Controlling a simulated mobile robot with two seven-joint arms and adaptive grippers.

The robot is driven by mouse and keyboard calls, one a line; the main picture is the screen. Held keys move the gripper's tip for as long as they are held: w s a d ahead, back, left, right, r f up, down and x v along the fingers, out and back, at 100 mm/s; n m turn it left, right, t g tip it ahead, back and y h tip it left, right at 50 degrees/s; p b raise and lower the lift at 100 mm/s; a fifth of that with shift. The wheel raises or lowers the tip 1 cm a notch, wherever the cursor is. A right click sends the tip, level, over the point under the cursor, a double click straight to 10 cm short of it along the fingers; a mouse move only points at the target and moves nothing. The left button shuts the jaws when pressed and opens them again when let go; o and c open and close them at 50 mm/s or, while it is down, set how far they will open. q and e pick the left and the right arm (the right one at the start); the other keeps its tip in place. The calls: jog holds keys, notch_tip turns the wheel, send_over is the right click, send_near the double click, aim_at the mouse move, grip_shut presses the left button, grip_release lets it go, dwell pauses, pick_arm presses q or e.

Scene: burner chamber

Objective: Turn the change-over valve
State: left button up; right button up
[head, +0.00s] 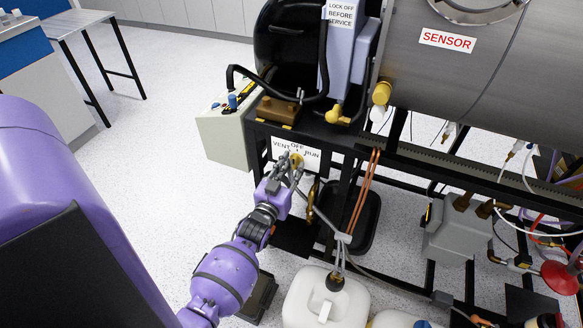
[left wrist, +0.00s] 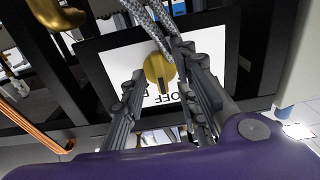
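The change-over valve is a round yellow knob (left wrist: 155,68) on a white plate (left wrist: 112,62) in the left wrist view. A dark mark on the knob points towards the OFF lettering, which shows upside down. In the head view, the knob (head: 297,159) shows on the plate (head: 311,154) marked VENT, OFF and RUN, partly hidden by my gripper. My left gripper (head: 288,164) is right at the knob. In the left wrist view, my left gripper (left wrist: 164,68) has its fingers apart, one on each side of the knob; I cannot tell whether they touch it. My right gripper is out of view.
A large grey cylinder (head: 470,95) marked SENSOR sits on the black frame at right. Copper tubes (head: 363,190) and a grey hose (head: 325,215) hang close by the valve. A white container (head: 325,300) stands below. Open floor (head: 150,130) lies at left.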

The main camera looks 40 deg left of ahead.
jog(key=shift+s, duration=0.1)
pick_arm(q)
jog(key=v, duration=1.2)
jog(key=shift+f, duration=0.1)
jog(key=s+d+f+m+g+h+p, duration=0.25)
jog(key=s+d+f+g+p, duration=0.2)
jog(key=s+d, duration=0.35)
jog(key=s+d+g+h+p, duration=0.1)
jog(key=s+d+g+p, duration=0.1)
jog(key=s, duration=0.7)
jog(key=s+d+g+h+p, duration=0.1)
jog(key=s+d+g+p, duration=0.1)
jog(key=s, duration=0.7)
jog(key=d+p, duration=0.1)
jog(key=d, duration=0.1)
jog(key=shift+s+d+r+m, duration=0.3)
jog(key=shift+s+d+m, duration=0.05)
jog(key=shift+s+d, duration=0.05)
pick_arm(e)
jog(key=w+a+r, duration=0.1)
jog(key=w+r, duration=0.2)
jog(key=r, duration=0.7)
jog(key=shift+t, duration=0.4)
